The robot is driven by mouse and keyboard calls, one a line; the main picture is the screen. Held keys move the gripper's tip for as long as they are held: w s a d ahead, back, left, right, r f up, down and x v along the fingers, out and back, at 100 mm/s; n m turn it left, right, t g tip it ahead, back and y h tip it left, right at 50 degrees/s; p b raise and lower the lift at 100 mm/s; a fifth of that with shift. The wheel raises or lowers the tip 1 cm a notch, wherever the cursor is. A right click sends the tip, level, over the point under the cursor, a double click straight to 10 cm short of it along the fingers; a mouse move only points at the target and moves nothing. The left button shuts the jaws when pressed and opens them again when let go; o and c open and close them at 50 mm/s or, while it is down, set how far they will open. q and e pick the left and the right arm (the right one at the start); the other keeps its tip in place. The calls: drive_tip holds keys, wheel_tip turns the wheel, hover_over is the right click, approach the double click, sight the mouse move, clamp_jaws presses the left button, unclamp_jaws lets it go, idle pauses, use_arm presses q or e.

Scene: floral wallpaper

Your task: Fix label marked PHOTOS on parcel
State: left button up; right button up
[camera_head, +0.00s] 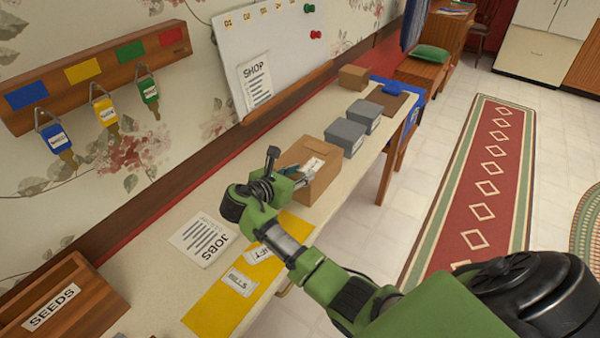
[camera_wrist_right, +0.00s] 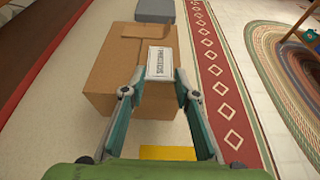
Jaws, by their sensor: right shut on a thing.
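The parcel is a brown cardboard box (camera_head: 322,187) on the long table. It also fills the middle of the right wrist view (camera_wrist_right: 112,72). My right gripper (camera_head: 302,173) is at the parcel's top, shut on a small white label (camera_head: 313,165). In the right wrist view the label (camera_wrist_right: 159,60) sits between the fingertips (camera_wrist_right: 159,77), its dark lettering turned sideways, apparently PHOTOS. The label overlaps the parcel's top near its right edge; I cannot tell whether it touches. My left gripper is not in view.
A yellow mat (camera_head: 216,307) holds a BILLS label (camera_head: 239,282) and another partly hidden label (camera_head: 259,254). A JOBS sheet (camera_head: 203,239) lies beside it. Grey boxes (camera_head: 345,135) stand beyond the parcel. A wooden SEEDS box (camera_head: 62,290) is at lower left.

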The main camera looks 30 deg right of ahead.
drive_tip(key=shift+f, duration=0.35)
idle(0.6)
drive_tip(key=o, duration=1.3)
drive_tip(key=shift+o, duration=0.2)
drive_tip(key=shift+r, duration=0.1)
drive_tip(key=p+v, duration=0.2)
drive_tip(key=shift+a+r+p, duration=0.15)
drive_tip(key=shift+r+p, duration=0.05)
drive_tip(key=shift+p, duration=0.1)
drive_tip(key=p+v, duration=0.4)
drive_tip(key=shift+s+a, duration=0.2)
drive_tip(key=shift+a, duration=0.1)
drive_tip(key=shift+f, duration=0.1)
